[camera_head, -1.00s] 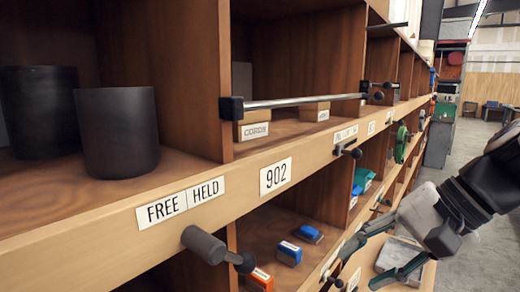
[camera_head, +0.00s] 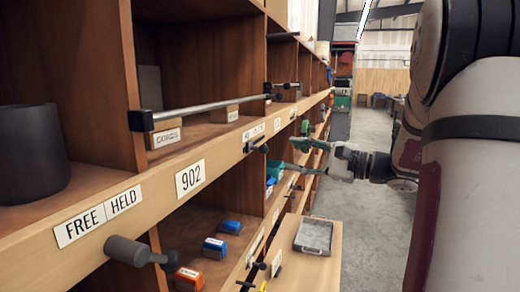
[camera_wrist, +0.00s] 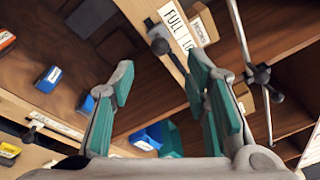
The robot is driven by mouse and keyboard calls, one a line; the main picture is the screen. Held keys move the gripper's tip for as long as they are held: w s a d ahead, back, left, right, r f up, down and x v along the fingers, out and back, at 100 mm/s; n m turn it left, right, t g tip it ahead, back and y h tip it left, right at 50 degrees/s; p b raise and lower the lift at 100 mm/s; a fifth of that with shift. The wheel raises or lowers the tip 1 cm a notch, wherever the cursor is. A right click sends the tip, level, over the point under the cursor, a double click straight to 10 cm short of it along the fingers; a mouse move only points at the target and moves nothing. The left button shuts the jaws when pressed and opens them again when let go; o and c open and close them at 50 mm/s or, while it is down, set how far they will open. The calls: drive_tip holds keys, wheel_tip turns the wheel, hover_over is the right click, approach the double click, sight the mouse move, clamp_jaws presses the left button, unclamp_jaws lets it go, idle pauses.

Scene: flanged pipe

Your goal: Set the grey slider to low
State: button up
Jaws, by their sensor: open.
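A small grey slider with a dark round knob (camera_head: 256,146) sits on the shelf's front rail, just below a small label too small to read in the head view. In the wrist view, the knob (camera_wrist: 160,46) is beside a label (camera_wrist: 182,27) reading "FULL" and a partly hidden word starting "LO". My gripper (camera_head: 294,155) is open and empty, to the right of the slider and apart from it in the head view. In the wrist view, its green-padded fingers (camera_wrist: 160,75) are spread, with the knob ahead, between and beyond the tips.
A metal rod (camera_head: 210,113) crosses the upper compartment; in the wrist view it is close to the right finger (camera_wrist: 266,115). A larger grey knob (camera_head: 128,250) is under the "FREE HELD" label (camera_head: 98,217). A tray (camera_head: 313,236) lies lower right. The aisle floor (camera_head: 375,145) is clear.

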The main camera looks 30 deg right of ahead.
sight(263, 149)
drive_tip(key=p+x, duration=0.1)
drive_tip(key=x, duration=0.9)
drive_tip(key=shift+w, duration=0.15)
clamp_jaws()
